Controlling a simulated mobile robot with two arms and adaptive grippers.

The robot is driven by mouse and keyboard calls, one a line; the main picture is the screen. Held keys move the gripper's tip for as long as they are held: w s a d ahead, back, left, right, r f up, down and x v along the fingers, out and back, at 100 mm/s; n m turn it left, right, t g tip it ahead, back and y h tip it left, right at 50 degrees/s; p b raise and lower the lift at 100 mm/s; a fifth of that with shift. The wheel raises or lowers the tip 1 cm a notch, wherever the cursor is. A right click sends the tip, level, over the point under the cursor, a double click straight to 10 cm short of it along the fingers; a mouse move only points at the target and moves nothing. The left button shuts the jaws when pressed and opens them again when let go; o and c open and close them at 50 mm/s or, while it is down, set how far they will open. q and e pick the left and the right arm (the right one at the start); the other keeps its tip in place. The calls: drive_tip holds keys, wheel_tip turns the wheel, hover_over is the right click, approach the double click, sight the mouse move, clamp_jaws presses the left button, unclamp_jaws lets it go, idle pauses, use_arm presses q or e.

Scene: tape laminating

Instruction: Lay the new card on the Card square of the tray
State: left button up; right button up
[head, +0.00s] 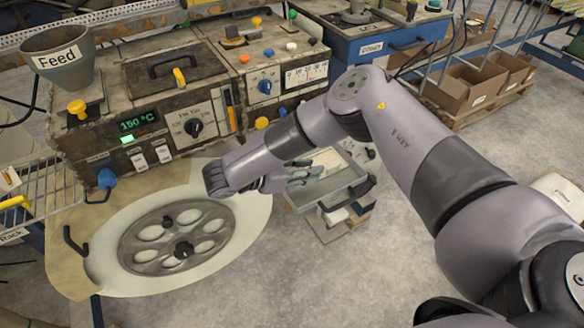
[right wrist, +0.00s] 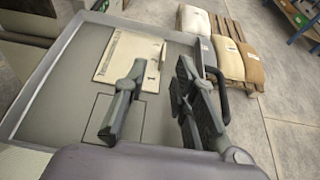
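The grey tray (head: 343,190) sits right of the round table in the head view and fills much of the right wrist view (right wrist: 50,92). A flat cream piece (right wrist: 125,52) lies in its far part; I cannot tell whether this is the new card. Thin dark outlines mark the tray floor near the left finger; no Card label is readable. My right gripper (head: 300,174) is low over the tray's left side. In the right wrist view its two fingers (right wrist: 160,105) are apart, with no card clearly between them. My left gripper is not in view.
The round table (head: 262,212) with a holed metal wheel (head: 178,237) is left of the tray. The heated machine (head: 150,100) stands behind it. The tray's black handle (right wrist: 222,90) is beside the right finger.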

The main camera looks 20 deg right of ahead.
drive_tip(key=v, duration=0.5)
drive_tip(key=shift+a+r, duration=0.1)
drive_tip(key=shift+a, duration=0.25)
